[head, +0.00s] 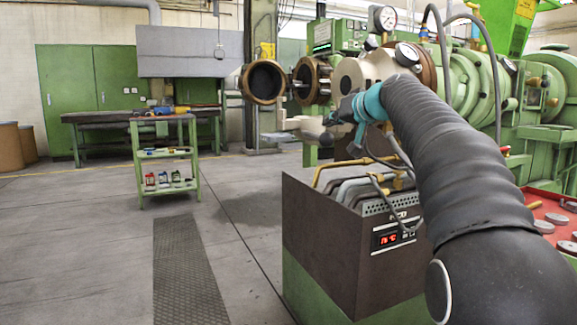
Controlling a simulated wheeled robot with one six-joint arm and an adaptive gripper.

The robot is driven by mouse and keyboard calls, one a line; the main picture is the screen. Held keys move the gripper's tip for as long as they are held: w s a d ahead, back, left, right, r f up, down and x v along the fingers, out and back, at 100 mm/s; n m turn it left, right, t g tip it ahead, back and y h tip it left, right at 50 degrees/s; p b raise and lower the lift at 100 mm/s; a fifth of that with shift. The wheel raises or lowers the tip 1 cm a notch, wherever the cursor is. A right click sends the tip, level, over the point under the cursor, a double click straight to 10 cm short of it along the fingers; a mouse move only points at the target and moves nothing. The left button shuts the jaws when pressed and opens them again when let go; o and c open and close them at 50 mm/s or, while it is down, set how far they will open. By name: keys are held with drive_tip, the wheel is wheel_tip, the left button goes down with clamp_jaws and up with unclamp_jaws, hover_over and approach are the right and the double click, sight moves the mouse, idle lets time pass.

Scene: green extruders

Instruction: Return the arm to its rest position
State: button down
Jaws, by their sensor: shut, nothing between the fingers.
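My arm reaches up from the lower right corner of the head view toward the middle, in a dark ribbed sleeve with a teal section near its end. My gripper (331,118) is small and dark at the far end, pointing left. It is shut with nothing held. It appears in front of the green extruder (462,85) and above the brown and green temperature control box (335,235); the exact gap to each cannot be told.
Hoses and gauges (385,18) crowd the area around my arm. A red tray (545,188) with round parts lies at right. A green shelf cart (138,165) stands at left, before a workbench (88,115) and green cabinet (70,75). The floor at left is open.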

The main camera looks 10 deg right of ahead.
drive_tip(key=s+a+f+g+h+p, duration=0.1)
drive_tip(key=s+a+f+g+p, duration=0.15)
drive_tip(key=s+f, duration=0.6)
drive_tip(key=s+a+f+g+h+p, duration=0.2)
drive_tip(key=s+a+f+p, duration=0.1)
drive_tip(key=s, duration=1.1)
drive_tip(key=s+d+f+g+h+p, duration=0.1)
drive_tip(key=s+f+p, duration=0.1)
drive_tip(key=s+f, duration=0.6)
drive_tip(key=s+d+f+g+h+p, duration=0.1)
drive_tip(key=s+f+g+p, duration=0.1)
drive_tip(key=s+f, duration=0.6)
drive_tip(key=s, duration=0.5)
drive_tip(key=shift+m+h, duration=0.4)
drive_tip(key=shift+g, duration=0.25)
